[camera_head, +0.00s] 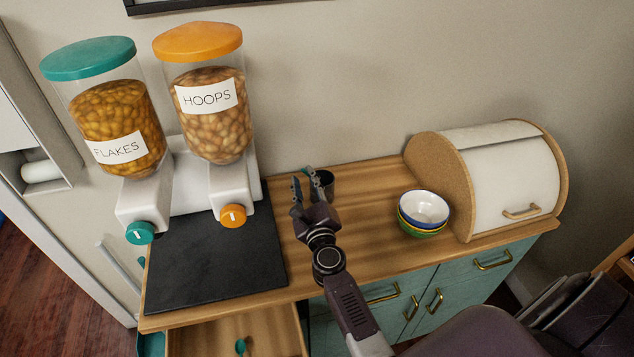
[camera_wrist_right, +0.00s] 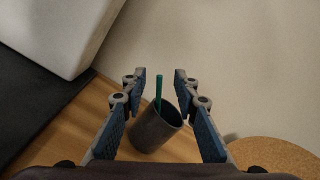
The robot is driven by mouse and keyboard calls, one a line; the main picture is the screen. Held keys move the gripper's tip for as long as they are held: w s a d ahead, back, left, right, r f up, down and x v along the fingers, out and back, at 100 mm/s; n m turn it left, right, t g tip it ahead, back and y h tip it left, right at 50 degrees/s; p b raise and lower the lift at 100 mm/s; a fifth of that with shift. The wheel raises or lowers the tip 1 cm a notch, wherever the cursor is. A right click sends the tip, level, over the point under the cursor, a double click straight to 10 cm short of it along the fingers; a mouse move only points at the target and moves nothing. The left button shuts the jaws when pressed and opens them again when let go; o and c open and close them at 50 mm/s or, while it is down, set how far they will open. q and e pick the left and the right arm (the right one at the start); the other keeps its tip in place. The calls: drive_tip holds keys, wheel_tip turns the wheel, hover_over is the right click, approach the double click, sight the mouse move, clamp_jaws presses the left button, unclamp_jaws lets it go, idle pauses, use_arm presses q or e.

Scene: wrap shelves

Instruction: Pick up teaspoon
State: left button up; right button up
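A dark grey cup (camera_head: 326,182) stands on the wooden counter near the wall. In the right wrist view the cup (camera_wrist_right: 156,131) holds a thin teal handle (camera_wrist_right: 159,92) that sticks up from it, perhaps a teaspoon's; its lower end is hidden inside. My right gripper (camera_head: 302,176) is open beside the cup in the head view. In the wrist view the open fingers (camera_wrist_right: 160,73) stand on either side of the handle, apart from it. A small teal spoon-like object (camera_head: 240,346) lies in the open drawer (camera_head: 206,336) below. My left gripper is not in view.
Two cereal dispensers, flakes (camera_head: 105,118) and hoops (camera_head: 208,125), stand left on a black mat (camera_head: 215,265). Stacked bowls (camera_head: 423,210) and a bread box (camera_head: 497,178) are right of the cup.

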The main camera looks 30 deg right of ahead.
sight(302, 171)
drive_tip(key=x, duration=0.3)
drive_tip(key=b+x, duration=0.1)
drive_tip(key=x, duration=0.1)
drive_tip(key=shift+d+f, duration=0.25)
drive_tip(key=shift+f, duration=0.1)
clamp_jaws()
